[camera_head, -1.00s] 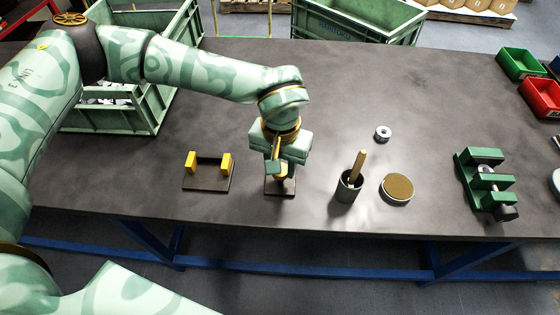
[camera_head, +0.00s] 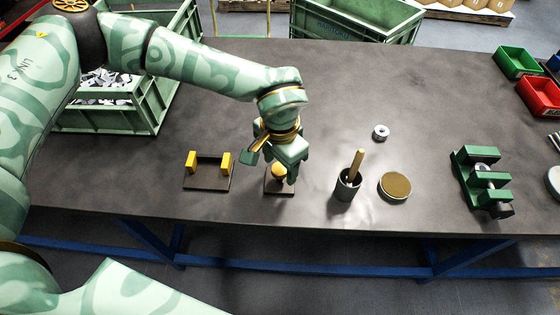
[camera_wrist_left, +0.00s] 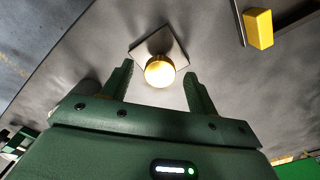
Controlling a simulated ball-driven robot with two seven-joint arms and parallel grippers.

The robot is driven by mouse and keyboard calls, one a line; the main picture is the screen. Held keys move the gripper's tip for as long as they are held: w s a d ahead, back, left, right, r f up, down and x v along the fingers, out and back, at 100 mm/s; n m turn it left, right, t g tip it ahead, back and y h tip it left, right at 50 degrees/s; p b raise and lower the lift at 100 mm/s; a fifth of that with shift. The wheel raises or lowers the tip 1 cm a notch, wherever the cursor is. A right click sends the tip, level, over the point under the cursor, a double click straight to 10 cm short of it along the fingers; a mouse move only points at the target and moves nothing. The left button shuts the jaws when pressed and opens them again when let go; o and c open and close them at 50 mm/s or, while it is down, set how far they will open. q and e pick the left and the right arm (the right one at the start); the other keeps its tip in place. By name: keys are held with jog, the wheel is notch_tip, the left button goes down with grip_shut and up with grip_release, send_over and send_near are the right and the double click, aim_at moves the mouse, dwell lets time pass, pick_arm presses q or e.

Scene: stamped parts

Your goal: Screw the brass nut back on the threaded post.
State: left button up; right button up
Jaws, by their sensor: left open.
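The brass nut (camera_head: 278,173) is a rounded golden piece above a small square base plate (camera_head: 271,192) on the table. In the left wrist view the nut (camera_wrist_left: 160,71) shows over the plate (camera_wrist_left: 176,47). The threaded post is hidden under the nut, so I cannot tell how far the nut sits on it. My left gripper (camera_head: 268,167) is just above the nut, pointing down. Its fingers are wide apart, one to each side of the nut, with visible gaps in the wrist view (camera_wrist_left: 158,72). My right gripper is not in view.
A plate with two yellow uprights (camera_head: 208,171) stands left of the nut. To the right are a dark cup with a wooden handle (camera_head: 348,183), a round brown-topped tin (camera_head: 395,187), a metal ring (camera_head: 381,132) and a green fixture (camera_head: 483,180). The table's front edge is close.

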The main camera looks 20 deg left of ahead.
aim_at(280, 168)
pick_arm(q)
notch_tip(280, 168, up, 16)
jog(key=p, duration=0.4)
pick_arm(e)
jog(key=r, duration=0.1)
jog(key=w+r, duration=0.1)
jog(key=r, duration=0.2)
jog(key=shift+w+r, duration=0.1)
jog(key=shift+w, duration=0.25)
